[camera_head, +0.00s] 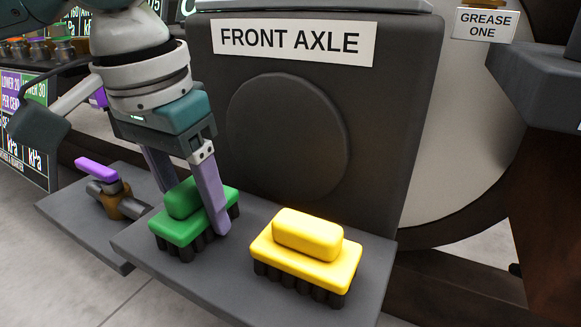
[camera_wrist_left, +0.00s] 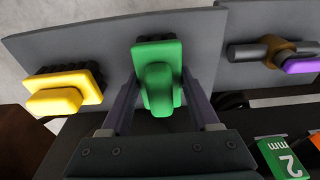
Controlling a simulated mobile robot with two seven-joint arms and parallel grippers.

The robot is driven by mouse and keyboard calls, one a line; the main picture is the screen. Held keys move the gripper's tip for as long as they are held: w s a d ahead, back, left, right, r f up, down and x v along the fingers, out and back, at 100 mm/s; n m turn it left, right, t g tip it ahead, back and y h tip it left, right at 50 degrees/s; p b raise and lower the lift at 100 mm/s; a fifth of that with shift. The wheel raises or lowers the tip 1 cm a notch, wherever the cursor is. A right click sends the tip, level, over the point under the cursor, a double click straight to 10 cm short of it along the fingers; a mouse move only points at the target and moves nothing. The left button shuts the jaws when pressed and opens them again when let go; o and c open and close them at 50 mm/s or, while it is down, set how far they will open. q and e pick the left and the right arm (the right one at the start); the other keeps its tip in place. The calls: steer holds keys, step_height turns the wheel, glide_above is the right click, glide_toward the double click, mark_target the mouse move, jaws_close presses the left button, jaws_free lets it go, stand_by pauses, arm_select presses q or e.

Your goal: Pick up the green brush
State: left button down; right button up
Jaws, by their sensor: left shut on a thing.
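The green brush (camera_head: 180,229) stands upright, bristles down, on a grey shelf (camera_head: 222,271) below the FRONT AXLE sign. My left gripper (camera_head: 197,222) reaches down over it, with one finger on each side, shut on it. In the left wrist view the green brush (camera_wrist_left: 158,88) lies between the two fingers of my left gripper (camera_wrist_left: 160,95). The far finger is partly hidden behind the brush in the head view. My right gripper is not in view.
A yellow brush (camera_head: 307,250) stands on the same shelf, right of the green one. A valve with a purple handle (camera_head: 97,169) sits on a lower grey plate at left. The dark FRONT AXLE block (camera_head: 300,120) rises right behind the shelf.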

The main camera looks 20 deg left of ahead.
mark_target(191, 182)
arm_select(q)
step_height(191, 182, up, 20)
steer(key=p, duration=1.2)
